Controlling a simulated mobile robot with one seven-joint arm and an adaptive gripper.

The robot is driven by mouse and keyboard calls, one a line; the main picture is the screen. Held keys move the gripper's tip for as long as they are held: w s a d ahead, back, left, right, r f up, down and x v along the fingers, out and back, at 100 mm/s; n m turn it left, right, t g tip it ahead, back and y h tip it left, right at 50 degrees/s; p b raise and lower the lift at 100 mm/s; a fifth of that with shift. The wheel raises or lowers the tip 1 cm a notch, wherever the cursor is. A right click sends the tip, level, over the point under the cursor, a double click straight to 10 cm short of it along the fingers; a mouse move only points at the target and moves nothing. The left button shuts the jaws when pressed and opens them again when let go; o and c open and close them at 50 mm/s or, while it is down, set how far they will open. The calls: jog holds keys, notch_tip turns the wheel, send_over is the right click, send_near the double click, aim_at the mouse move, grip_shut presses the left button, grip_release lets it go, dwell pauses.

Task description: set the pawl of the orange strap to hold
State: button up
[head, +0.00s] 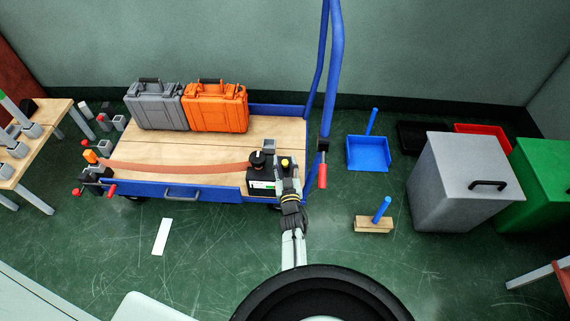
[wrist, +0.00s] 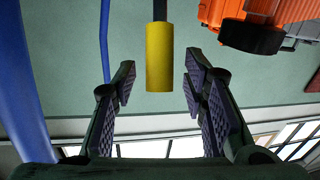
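The orange strap (head: 180,168) lies across the near part of the cart's wooden deck. Its right end meets a black housing (head: 258,187) with a dark round top and a pale label. A yellow grip (wrist: 159,58) on a dark rod shows in the wrist view, and a small yellow spot (head: 285,162) shows by my gripper in the head view. My gripper (wrist: 158,80) is open, with its fingers on either side of the yellow grip's line and no visible contact. My gripper (head: 287,172) hides part of the housing's right side. The pawl's setting cannot be told.
A grey case (head: 155,106) and an orange case (head: 215,108) stand at the back of the cart deck (head: 205,145). A blue push handle (head: 334,80) rises to the right of my gripper. A red-handled lever (head: 322,176) hangs near the cart's right end.

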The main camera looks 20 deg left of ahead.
jog(key=shift+w+a, duration=0.1)
jog(key=shift+w, duration=0.15)
grip_shut()
dwell(0.4)
dwell(0.4)
